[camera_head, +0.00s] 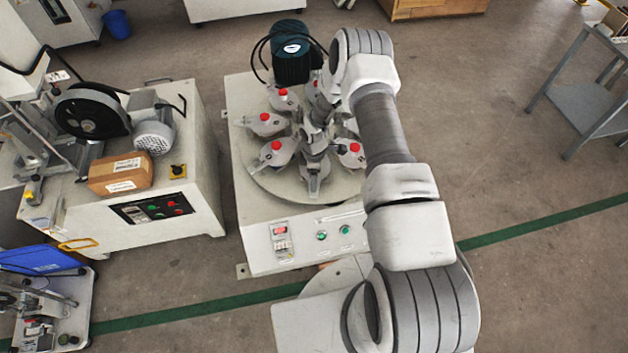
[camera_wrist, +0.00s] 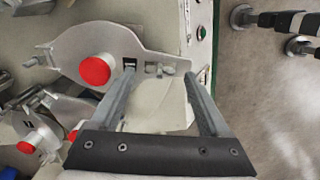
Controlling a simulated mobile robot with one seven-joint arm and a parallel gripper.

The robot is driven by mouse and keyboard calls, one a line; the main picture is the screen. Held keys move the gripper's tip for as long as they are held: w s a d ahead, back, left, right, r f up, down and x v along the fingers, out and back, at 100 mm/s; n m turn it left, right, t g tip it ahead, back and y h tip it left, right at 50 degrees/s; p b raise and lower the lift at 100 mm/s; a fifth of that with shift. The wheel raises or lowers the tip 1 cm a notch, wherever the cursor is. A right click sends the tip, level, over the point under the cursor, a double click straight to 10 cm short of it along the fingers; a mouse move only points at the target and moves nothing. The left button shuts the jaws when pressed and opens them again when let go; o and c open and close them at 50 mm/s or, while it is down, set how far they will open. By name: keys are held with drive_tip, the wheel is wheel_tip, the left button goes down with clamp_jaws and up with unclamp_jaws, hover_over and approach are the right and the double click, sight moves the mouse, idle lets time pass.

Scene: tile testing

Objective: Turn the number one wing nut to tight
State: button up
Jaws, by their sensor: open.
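A grey metal pot lid (camera_wrist: 128,42) with a red knob (camera_wrist: 95,70) lies beside and partly behind my gripper in the wrist view. A small metal fitting (camera_wrist: 166,69) at the lid's right edge, possibly a wing nut, shows between my fingers. My gripper (camera_wrist: 159,74) is open, with one finger on each side of that area; I cannot tell whether either touches it. No number is readable. In the head view the round table (camera_head: 285,188) carries several such pots, and my forearm comes down among them; my fingers cannot be made out there.
The machine's white housing (camera_head: 250,230) has a control panel (camera_head: 320,240) in front. A dark green motor (camera_head: 291,58) stands at the back. Another pot's red knob (camera_wrist: 27,147) shows in the wrist view. A grey side table (camera_head: 590,105) stands far right; the floor between is clear.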

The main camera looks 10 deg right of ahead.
drive_tip(key=shift+f, duration=0.75)
clamp_jaws()
